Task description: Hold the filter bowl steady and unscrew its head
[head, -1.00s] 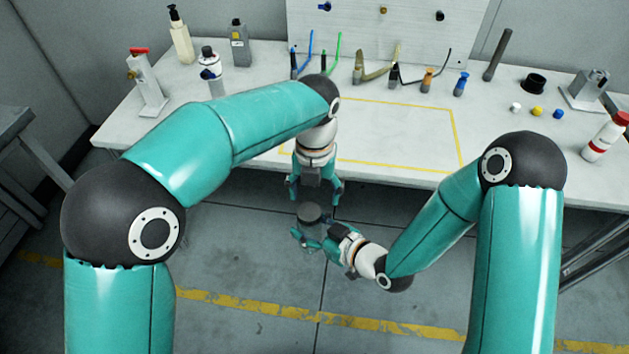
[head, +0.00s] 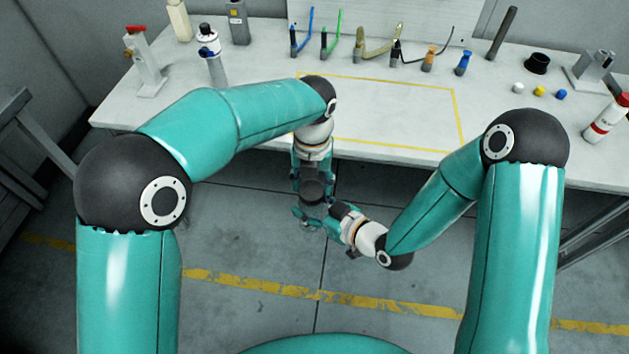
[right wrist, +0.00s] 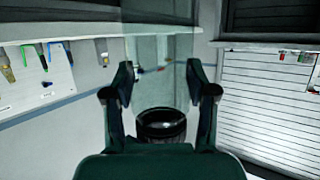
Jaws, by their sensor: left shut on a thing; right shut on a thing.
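The filter's dark round head (head: 312,191) shows in the head view at the front of the table, in mid-air. My left gripper (head: 311,178) comes down from behind and is shut on the head. My right gripper (head: 311,215) is just below and in front, shut on the filter bowl. The bowl is mostly hidden in the head view. In the right wrist view, the clear bowl (right wrist: 160,60) stands between the two fingers of the right gripper (right wrist: 163,88). A dark ring (right wrist: 160,125) shows below the fingertips there; I cannot tell which part it is.
The white table (head: 235,160) lies behind the grippers, with an empty yellow-outlined area (head: 395,110). Open floor lies in front.

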